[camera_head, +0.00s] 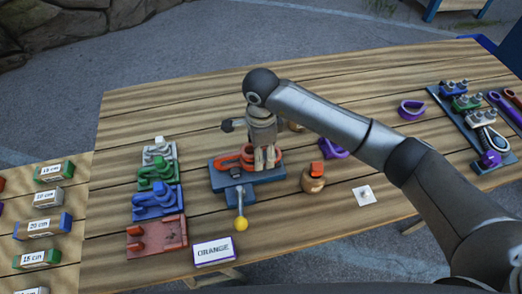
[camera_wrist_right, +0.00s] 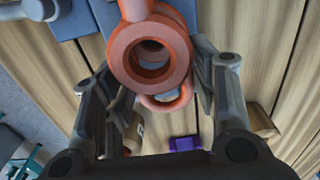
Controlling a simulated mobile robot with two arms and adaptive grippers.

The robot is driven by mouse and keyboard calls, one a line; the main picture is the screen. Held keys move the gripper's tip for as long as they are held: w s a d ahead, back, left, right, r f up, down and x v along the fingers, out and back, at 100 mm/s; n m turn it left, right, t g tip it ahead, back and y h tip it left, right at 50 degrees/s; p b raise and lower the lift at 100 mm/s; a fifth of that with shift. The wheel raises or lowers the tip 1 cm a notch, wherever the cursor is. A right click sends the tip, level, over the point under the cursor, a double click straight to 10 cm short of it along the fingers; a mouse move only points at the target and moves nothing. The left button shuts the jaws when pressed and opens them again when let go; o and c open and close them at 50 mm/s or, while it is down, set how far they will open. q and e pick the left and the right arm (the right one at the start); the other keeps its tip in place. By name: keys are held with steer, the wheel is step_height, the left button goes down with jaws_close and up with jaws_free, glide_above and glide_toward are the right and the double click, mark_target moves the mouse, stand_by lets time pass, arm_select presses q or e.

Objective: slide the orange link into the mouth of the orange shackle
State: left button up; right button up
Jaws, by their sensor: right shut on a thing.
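The orange shackle (camera_head: 229,161) lies on a blue fixture (camera_head: 219,181) on the table. In the right wrist view its thick round eye (camera_wrist_right: 121,60) is large, between my fingers and close to the camera. The thinner orange link (camera_wrist_right: 168,106) shows just below the eye and is partly hidden by it. I cannot tell how far the link is inside the mouth. My right gripper (camera_head: 265,163) points down over the right end of the fixture, shut on the link. The exact contact is hidden by the eye. My left gripper is out of view.
A yellow-tipped lever (camera_head: 240,223) sticks out at the fixture's front. Colored holders (camera_head: 157,238) stand left, an ORANGE sign (camera_head: 213,251) in front. A wooden puck with an orange top (camera_head: 312,184) and a purple link (camera_head: 333,149) lie right. A blue rack (camera_head: 467,135) stands far right.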

stand_by(0.3)
steer(key=o, duration=1.4)
step_height(320, 180, up, 12)
